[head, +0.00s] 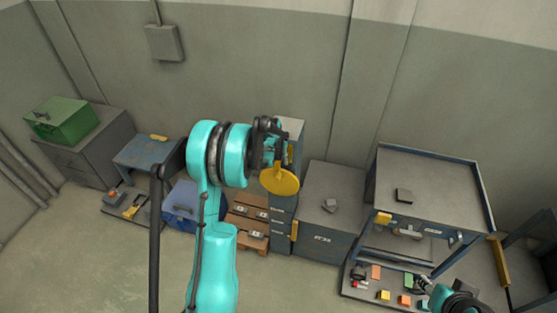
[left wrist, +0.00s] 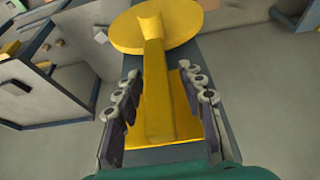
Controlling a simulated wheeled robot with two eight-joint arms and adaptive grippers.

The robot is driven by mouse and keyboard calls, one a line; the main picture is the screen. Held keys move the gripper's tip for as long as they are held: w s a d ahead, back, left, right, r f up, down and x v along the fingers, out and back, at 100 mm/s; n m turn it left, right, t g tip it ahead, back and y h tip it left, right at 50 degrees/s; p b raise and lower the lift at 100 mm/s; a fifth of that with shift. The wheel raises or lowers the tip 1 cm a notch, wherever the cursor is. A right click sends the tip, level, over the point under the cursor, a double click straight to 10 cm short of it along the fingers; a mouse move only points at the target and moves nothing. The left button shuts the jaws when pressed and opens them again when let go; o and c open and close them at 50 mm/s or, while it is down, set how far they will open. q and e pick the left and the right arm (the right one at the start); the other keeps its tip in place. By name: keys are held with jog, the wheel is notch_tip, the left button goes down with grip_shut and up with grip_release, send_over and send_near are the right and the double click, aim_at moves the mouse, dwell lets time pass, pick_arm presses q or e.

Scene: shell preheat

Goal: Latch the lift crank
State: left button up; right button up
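The yellow lift crank shows a round disc (head: 280,179) in the head view, in front of a narrow blue column. In the left wrist view its disc (left wrist: 155,25) is at the top, with a straight yellow bar (left wrist: 157,95) running down from it. My left gripper (head: 268,148) is by the disc in the head view. In the left wrist view the left gripper's fingers (left wrist: 160,105) are apart, on either side of the bar, with gaps showing on both sides. My right gripper (head: 422,284) is small at the lower right, and its finger opening is unclear.
A grey-topped cabinet (head: 325,210) stands right of the column. Further right is a blue-framed table (head: 440,180). A board with small coloured blocks (head: 385,296) lies near my right gripper. A green box (head: 60,122) sits on a cabinet at far left. Open floor lies in front.

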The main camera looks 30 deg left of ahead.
pick_arm(q)
jog(key=shift+f, duration=0.2)
jog(key=shift+w, duration=0.1)
grip_shut()
